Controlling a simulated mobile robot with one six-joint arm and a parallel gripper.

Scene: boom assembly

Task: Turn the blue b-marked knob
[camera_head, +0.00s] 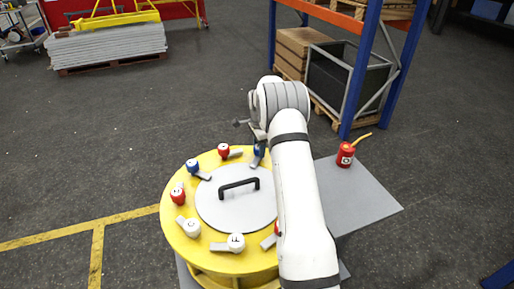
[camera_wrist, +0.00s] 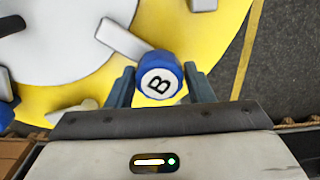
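The blue knob marked B (camera_wrist: 159,82) has a grey lever (camera_wrist: 122,38) pointing up-left toward the drum's centre in the wrist view. My gripper (camera_wrist: 160,72) has one finger on each side of this knob. The fingers stand apart, with narrow gaps seeming to show beside the knob; contact is not clear. In the head view a blue knob (camera_head: 257,150) at the far right edge of the yellow drum (camera_head: 175,225) is partly hidden by my arm, and my gripper is mostly hidden there.
Around the lid are other knobs: a second blue one (camera_head: 192,166), red ones (camera_head: 223,150) (camera_head: 178,196) and white ones (camera_head: 236,242) (camera_head: 192,228). A black handle (camera_head: 238,186) rises from the lid. A red can (camera_head: 345,155) stands on the grey plate at right.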

